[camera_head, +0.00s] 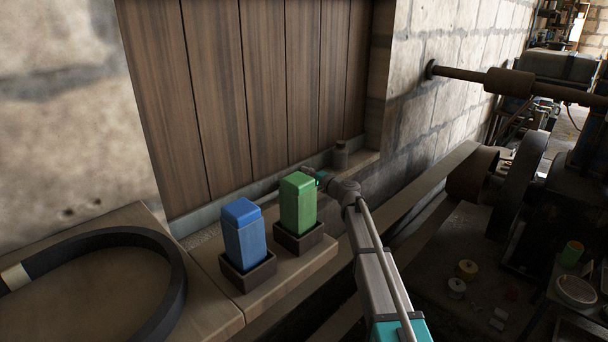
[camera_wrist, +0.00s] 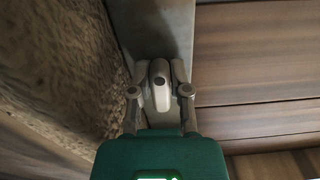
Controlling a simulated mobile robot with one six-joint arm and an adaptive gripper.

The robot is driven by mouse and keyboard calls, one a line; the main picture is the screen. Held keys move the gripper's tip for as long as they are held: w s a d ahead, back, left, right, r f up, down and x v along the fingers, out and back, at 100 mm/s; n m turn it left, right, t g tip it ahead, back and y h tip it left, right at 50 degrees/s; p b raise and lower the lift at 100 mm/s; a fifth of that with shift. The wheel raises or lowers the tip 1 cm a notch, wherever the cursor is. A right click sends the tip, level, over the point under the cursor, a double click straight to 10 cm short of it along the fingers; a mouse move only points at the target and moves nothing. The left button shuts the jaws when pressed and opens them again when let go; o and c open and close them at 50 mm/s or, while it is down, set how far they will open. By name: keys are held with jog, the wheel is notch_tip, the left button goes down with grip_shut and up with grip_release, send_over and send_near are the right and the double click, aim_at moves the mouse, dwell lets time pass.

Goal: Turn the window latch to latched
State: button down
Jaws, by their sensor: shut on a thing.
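The window latch (camera_wrist: 160,98) shows in the wrist view as a pale, rounded lever with a dark spot near its top. It stands against a grey frame strip (camera_wrist: 164,30). My gripper (camera_wrist: 160,72) has one finger on each side of the lever and is shut on it. In the head view my arm reaches to the foot of the shuttered window (camera_head: 255,90). There the green block hides much of my gripper, and the latch cannot be made out. I cannot tell the latch's exact angle.
A green block (camera_head: 298,205) and a blue block (camera_head: 241,235) stand in dark square holders on a wooden bench, left of my arm. A black belt (camera_head: 172,295) lies at the lower left. Machinery fills the right.

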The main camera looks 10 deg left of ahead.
jog(key=shift+d+f+n, duration=0.1)
jog(key=shift+d+n, duration=0.05)
jog(key=shift+n, duration=0.25)
jog(key=c, duration=0.8)
grip_release()
jog(key=shift+o, duration=1.1)
jog(key=shift+s, duration=0.1)
jog(key=v, duration=0.8)
